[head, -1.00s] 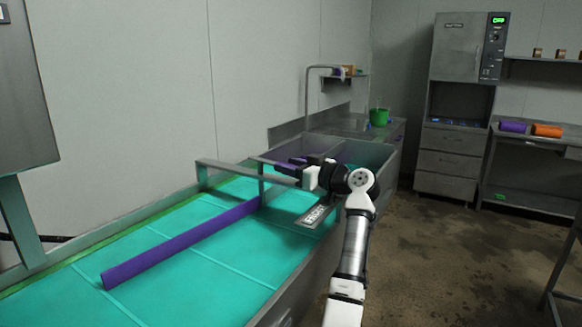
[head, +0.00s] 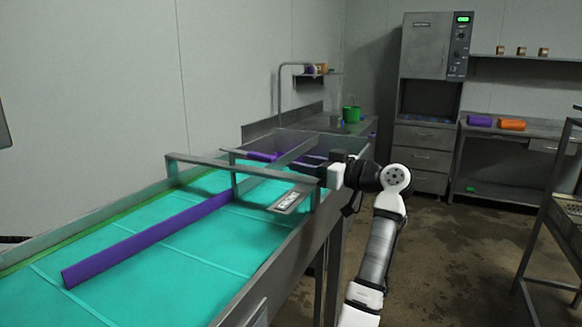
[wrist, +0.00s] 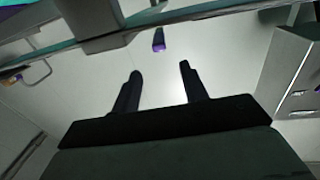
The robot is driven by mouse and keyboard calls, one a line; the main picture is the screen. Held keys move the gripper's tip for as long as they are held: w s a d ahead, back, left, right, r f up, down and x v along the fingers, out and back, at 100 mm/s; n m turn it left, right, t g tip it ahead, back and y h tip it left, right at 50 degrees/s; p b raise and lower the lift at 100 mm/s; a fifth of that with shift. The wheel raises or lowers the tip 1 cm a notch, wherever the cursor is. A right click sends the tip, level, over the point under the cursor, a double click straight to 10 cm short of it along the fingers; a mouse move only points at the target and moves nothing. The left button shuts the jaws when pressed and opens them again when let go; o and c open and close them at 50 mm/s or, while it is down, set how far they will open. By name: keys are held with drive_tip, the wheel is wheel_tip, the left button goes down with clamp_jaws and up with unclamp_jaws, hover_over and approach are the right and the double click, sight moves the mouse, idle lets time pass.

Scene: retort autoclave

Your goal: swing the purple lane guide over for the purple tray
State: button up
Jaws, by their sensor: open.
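The purple lane guide (head: 150,238), a long bar, lies lengthwise over the turquoise belt. Its near end points to the lower left; its far end is by the post of a grey frame over the belt. My gripper (head: 298,163) is open and empty above the belt's far end, right of the guide's far end. A small purple piece (head: 262,156) shows just left of the fingers; I cannot tell whether it belongs to the guide. In the wrist view a purple-ended piece (wrist: 158,40) is beyond the open fingers (wrist: 160,75), apart from them. I cannot identify a purple tray.
A grey frame (head: 215,164) crosses the belt near my gripper. A metal divider (head: 290,150) splits the far end into two lanes. A labelled plate (head: 290,199) is below my arm. A purple roll (head: 480,121) and an orange roll (head: 512,124) lie on the right bench.

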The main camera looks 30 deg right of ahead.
drive_tip(key=shift+s+d, duration=0.2)
drive_tip(key=shift+s, duration=0.15)
